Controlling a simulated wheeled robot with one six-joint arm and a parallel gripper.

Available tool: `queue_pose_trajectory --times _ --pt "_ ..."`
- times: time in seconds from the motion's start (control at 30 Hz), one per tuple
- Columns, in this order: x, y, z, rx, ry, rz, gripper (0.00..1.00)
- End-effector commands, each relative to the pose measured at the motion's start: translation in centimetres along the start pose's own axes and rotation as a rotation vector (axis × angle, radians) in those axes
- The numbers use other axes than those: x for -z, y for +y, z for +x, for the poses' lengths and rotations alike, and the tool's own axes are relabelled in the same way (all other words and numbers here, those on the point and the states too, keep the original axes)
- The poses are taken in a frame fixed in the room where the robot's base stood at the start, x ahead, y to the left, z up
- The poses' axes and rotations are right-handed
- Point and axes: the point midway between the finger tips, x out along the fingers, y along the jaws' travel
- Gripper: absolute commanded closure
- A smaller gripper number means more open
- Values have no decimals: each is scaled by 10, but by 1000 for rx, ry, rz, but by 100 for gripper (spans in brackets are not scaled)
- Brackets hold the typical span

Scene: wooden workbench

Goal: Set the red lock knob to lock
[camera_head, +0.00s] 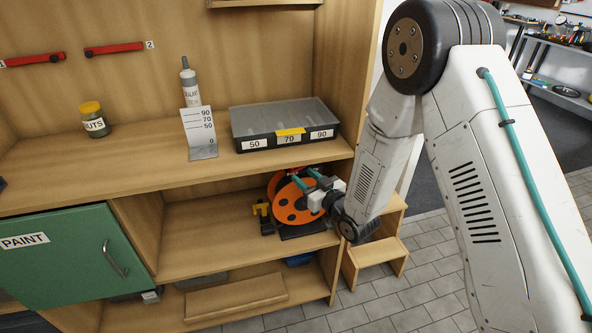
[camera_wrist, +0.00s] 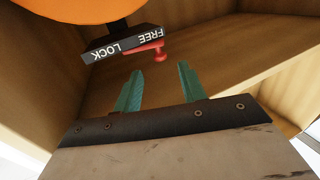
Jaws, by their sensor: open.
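In the wrist view a small red knob (camera_wrist: 146,52) sticks out of a dark plate (camera_wrist: 90,57) lettered FREE and LOCK, seen upside down. The knob sits by the FREE end of the plate. My gripper (camera_wrist: 160,69) is open and empty, its two teal fingers pointing toward the knob with a gap between. An orange disc (camera_wrist: 60,8) fills the top left of that view. In the head view my gripper (camera_head: 304,180) is at the orange disc (camera_head: 286,216) on the middle shelf. The red knob cannot be told apart there.
The shelf above carries a grey parts tray (camera_head: 250,144), a scale card (camera_head: 199,133), a sealant bottle (camera_head: 189,82) and a nuts jar (camera_head: 94,120). A yellow-and-black item (camera_head: 263,216) stands left of the disc. The bench's side panel is close to my arm. A wooden step (camera_head: 372,252) stands below.

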Motion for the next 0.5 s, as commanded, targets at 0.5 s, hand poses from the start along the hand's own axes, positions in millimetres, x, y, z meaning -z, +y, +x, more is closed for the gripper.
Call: queue_pose_trajectory --times 0.5 --pt "0 0 52 0 -2 0 59"
